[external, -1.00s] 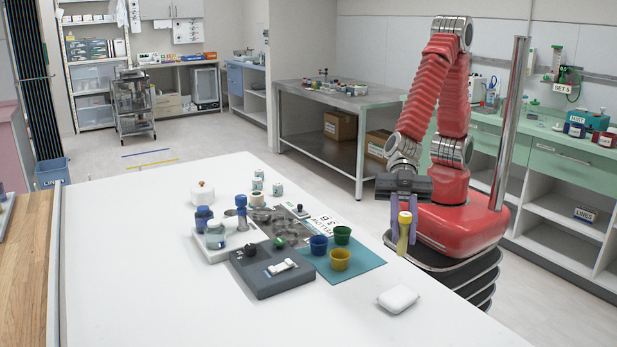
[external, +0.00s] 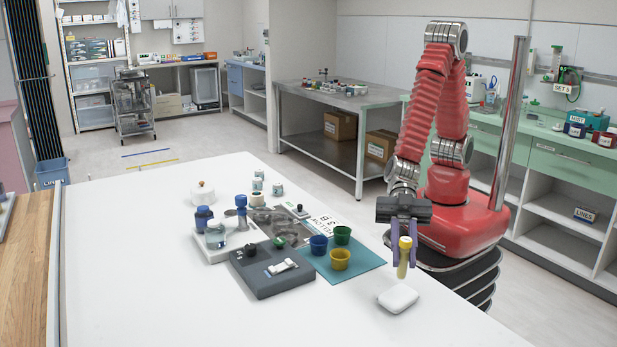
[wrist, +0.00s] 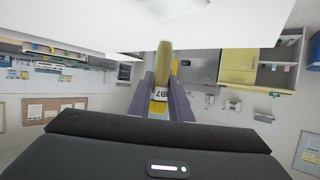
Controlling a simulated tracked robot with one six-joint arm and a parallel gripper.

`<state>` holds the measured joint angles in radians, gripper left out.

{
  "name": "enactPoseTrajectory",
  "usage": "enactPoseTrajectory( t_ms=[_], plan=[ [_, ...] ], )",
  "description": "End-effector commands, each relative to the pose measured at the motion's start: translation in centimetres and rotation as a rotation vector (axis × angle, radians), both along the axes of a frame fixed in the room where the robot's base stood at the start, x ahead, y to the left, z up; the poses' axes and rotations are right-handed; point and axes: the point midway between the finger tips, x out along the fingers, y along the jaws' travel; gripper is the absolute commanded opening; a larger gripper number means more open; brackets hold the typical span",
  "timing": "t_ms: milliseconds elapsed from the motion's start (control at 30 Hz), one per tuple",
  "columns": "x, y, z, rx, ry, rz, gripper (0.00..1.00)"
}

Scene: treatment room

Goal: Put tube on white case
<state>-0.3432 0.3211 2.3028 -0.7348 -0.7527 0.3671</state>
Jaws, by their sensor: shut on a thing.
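My gripper (external: 404,248) is shut on a yellow-capped tube (external: 403,270), which hangs nearly upright between the purple fingers. The tube's lower end is just above or behind the white case (external: 397,299); I cannot tell whether they touch. The case is a small rounded white box lying on the table near its right edge. In the wrist view, the tube (wrist: 163,65) sits between the fingers with a printed label near the grip. A white surface fills the top of that view, with part of a pale object at its edge.
On the white table (external: 160,270), blue, green and yellow cups (external: 340,259) stand on a teal mat (external: 365,262). A dark grey device (external: 270,283) is left of them, with jars and bottles behind.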

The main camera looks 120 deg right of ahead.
Motion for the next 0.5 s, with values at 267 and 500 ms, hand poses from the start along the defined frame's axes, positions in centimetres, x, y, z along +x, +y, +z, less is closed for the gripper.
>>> enactPoseTrajectory(
  t_ms=[267,500],
  plan=[
    [0.0,0.0,0.0,0.001,-0.001,0.000,0.00],
    [0.0,0.0,-1.8,-0.001,0.003,-0.001,0.00]
  ],
)
